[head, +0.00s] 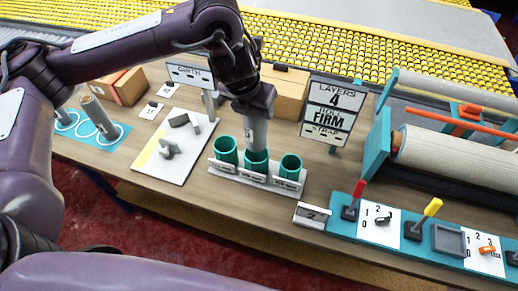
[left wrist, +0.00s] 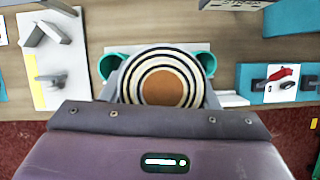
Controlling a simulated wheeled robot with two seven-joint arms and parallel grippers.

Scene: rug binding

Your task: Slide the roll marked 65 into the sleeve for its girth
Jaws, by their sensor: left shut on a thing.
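My left gripper (head: 255,103) is shut on a grey upright roll (head: 256,135), pointing down over the sleeve rack. The roll's lower end meets the mouth of the middle green sleeve (head: 255,164); I cannot tell how far inside it is. In the left wrist view the roll's end (left wrist: 165,88) shows dark and pale rings around a brown core, and hides most of the middle sleeve. The left sleeve (head: 226,152) and right sleeve (head: 290,168) look empty. No number is readable on the roll; the sleeve labels are too small to read. My right gripper is out of view.
Two other rolls (head: 98,116) stand on a blue ringed mat at the left. A white board (head: 172,160) with grey pieces lies between mat and rack. A girth sign (head: 190,75), a "LAYERS 4 FIRM" sign (head: 328,112) and boxes stand behind. Levers (head: 428,209) and a roller machine are right.

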